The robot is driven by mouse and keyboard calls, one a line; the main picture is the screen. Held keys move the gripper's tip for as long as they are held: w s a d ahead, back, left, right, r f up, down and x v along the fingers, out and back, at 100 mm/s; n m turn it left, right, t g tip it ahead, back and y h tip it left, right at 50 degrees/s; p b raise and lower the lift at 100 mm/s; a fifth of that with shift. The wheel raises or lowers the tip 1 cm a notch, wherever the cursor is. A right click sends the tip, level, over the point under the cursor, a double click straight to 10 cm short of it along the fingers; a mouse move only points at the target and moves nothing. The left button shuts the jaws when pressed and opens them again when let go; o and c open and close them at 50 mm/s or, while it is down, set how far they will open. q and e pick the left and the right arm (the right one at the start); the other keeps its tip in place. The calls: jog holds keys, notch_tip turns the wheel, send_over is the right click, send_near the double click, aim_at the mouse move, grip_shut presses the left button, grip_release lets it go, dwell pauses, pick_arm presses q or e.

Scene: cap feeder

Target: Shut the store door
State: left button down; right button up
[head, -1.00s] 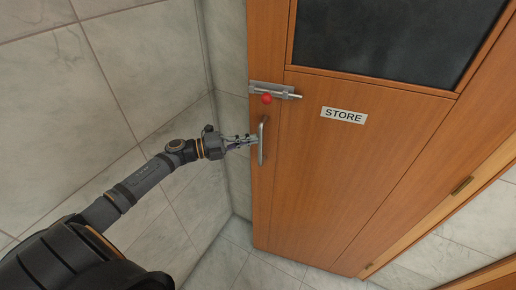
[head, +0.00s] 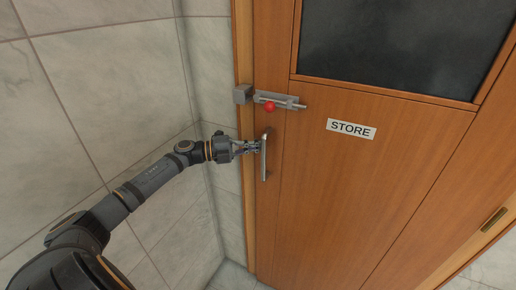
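The wooden store door (head: 350,200) carries a white STORE sign (head: 351,129) and a dark window. It stands in or very near its frame (head: 243,50); any small gap is too fine to tell. My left gripper (head: 257,147) is at the upright metal door handle (head: 264,160), coming from the left, with its fingers closed on the bar. Above it is a sliding bolt (head: 290,101) with a red knob (head: 270,106). Its rod sticks out to the right, and its left end is clear of the grey keeper block (head: 242,95) on the frame. My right gripper is out of view.
Grey tiled wall (head: 110,80) runs along the left, close beside my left arm. A hinge (head: 493,219) shows at the door's right side. A little tiled floor shows below.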

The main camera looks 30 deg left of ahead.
pick_arm(q)
jog(key=shift+s+a+r, duration=0.1)
jog(key=shift+r, duration=0.15)
jog(key=r, duration=0.8)
jog(key=shift+a, duration=0.4)
jog(key=shift+s+d+r, duration=0.15)
jog(key=shift+d+r, duration=0.15)
jog(key=shift+r, duration=0.2)
jog(key=shift+s+d+r, duration=0.15)
jog(key=shift+d+r, duration=0.15)
jog(key=shift+r, duration=0.2)
jog(key=shift+d, duration=0.1)
jog(key=shift+w+a+f, duration=0.15)
jog(key=shift+a+f, duration=0.15)
jog(key=shift+a, duration=0.1)
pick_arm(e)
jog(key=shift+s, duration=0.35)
